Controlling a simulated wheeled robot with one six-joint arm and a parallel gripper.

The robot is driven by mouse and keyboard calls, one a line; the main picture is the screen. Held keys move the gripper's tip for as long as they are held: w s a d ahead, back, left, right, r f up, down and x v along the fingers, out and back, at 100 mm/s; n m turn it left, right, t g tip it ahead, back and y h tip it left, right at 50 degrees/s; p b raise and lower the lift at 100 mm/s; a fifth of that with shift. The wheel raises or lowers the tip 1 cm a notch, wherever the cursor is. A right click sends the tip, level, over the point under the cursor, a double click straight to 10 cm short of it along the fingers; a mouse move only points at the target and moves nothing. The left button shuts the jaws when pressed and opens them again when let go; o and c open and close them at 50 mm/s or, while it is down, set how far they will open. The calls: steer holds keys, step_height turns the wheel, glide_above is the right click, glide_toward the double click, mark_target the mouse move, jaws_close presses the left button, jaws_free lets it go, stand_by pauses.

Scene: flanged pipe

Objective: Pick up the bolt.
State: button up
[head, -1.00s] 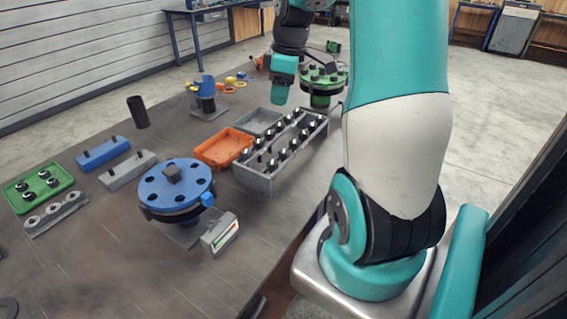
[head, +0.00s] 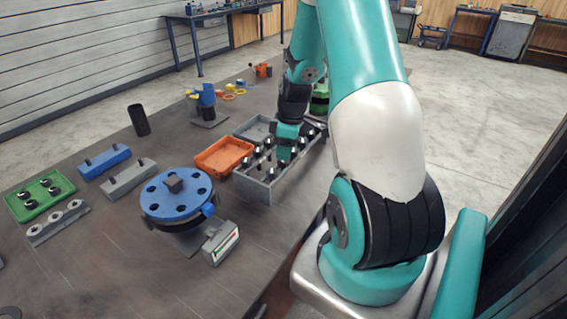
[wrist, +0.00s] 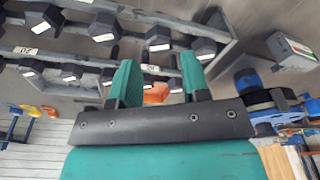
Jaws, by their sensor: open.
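Several black bolts with dark hex heads and white marks stand in rows in a grey rack (head: 255,188). In the head view one bolt (head: 271,174) shows near the rack's front end. My gripper (head: 285,152) is down over the middle of the rack, and my arm hides some bolts there. In the wrist view my gripper (wrist: 158,60) is open, with its two teal fingers apart and nothing held. One bolt head (wrist: 158,39) shows just beyond the gap between the fingertips. I cannot tell how close it is.
An orange tray (head: 222,156) and a grey tray (head: 254,129) lie left of the rack. A blue flange (head: 176,198) stands nearer, with a small grey box (head: 221,243) beside it. Neighbouring bolts (wrist: 204,47) are close around the fingers.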

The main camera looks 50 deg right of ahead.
mark_target(283, 168)
steer(key=shift+w+f+p, duration=0.1)
steer(key=shift+f+p, duration=0.25)
steer(key=shift+f, duration=1.55)
steer(key=c, duration=0.7)
steer(key=shift+r, duration=0.1)
steer(key=shift+c, duration=0.2)
